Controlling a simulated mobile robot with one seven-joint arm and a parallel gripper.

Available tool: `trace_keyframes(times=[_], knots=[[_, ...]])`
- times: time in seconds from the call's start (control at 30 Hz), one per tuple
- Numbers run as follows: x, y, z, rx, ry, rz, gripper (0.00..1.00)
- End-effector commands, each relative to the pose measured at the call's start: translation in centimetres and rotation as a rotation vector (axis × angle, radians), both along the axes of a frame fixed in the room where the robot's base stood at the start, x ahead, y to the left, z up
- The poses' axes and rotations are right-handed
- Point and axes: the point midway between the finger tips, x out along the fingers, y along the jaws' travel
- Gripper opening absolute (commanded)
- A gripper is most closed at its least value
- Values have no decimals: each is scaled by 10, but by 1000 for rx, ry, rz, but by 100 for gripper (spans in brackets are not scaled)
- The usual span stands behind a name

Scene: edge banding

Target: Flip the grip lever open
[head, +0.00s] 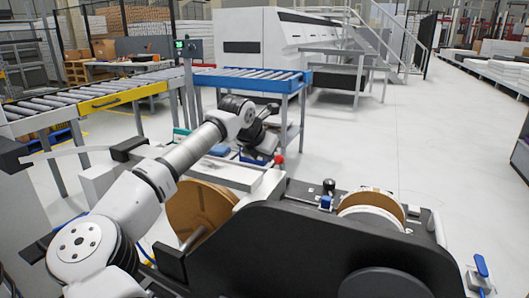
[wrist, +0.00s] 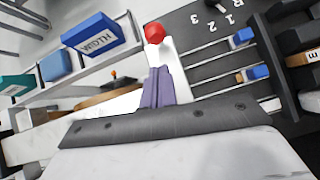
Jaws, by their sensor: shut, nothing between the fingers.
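The lever (wrist: 163,52) is a pale arm with a red ball knob (wrist: 155,33) at its end, in the upper middle of the wrist view. The red knob also shows in the head view (head: 279,159), just beyond my arm's end. My gripper (wrist: 159,72) is shut and empty, its grey-purple fingers together. In the wrist view the fingertips overlap the pale lever below the knob; I cannot tell whether they touch it. The lever's base is hidden behind the fingers and hand.
A blue box marked WIDTH (wrist: 92,38) stands left of the lever. A dark numbered panel (wrist: 215,45) with blue-knobbed sliders (wrist: 243,37) lies to the right. In the head view, a blue roller conveyor (head: 245,78) stands behind, and a tape roll (head: 372,207) sits right.

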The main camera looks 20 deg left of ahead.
Motion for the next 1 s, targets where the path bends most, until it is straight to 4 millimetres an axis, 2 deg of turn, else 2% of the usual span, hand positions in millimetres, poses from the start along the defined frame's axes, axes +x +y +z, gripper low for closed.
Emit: trace_keyframes(times=[0.2, 0.4, 1.0], knots=[[26, -3, -29, -1, 0, -1, 0], [38, -4, -45, -1, -1, -1, 0], [44, -5, -45, -1, -1, -1, 0]])
